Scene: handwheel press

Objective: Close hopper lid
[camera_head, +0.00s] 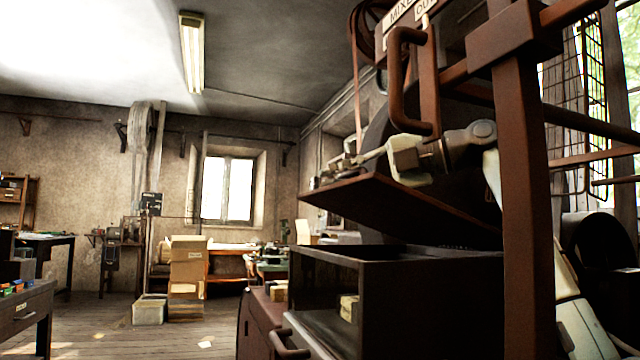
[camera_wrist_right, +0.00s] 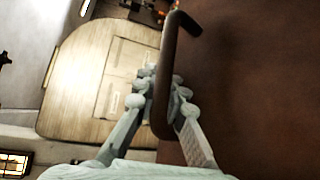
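The hopper lid (camera_head: 400,208) is a brown plate, tilted up above the dark open-topped hopper box (camera_head: 430,290) in the head view. A clear gap shows between lid and box. My right gripper (camera_head: 325,176) is at the lid's upper left edge. In the right wrist view the lid (camera_wrist_right: 255,80) fills the right side, and a dark bar handle (camera_wrist_right: 162,100) stands out from it. The right gripper's fingers (camera_wrist_right: 163,78) close in on both sides of this bar and appear to hold it. The handle is hard to make out in the head view. My left gripper is not in view.
A brown upright post (camera_head: 525,200) of the frame stands right of the hopper. A brown loop handle (camera_head: 405,85) hangs above the right arm. A drawer-like front with a handle (camera_head: 290,338) is below left. Stacked cardboard boxes (camera_head: 187,265) stand farther back; open floor lies left.

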